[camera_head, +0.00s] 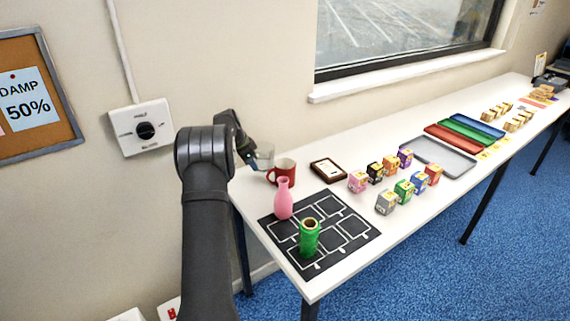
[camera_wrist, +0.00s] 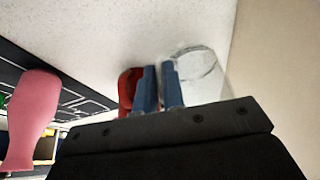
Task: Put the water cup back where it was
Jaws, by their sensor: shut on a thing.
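The water cup (camera_head: 265,156) is a clear glass at the table's back left corner, behind the red mug (camera_head: 283,172). My gripper (camera_head: 252,160) is shut on the cup at its near side; the fingertips are partly hard to see. In the wrist view the two blue fingers (camera_wrist: 161,88) are close together, with the clear cup (camera_wrist: 198,72) just to their right and the red mug (camera_wrist: 126,92) to their left. I cannot tell whether the cup's base touches the table.
A pink vase (camera_head: 283,200) and a green roll (camera_head: 309,240) stand on a black mat (camera_head: 345,236) at the front left. A dark framed plaque (camera_head: 328,170), several small coloured boxes (camera_head: 404,189) and trays (camera_head: 437,157) lie to the right. The wall is close behind.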

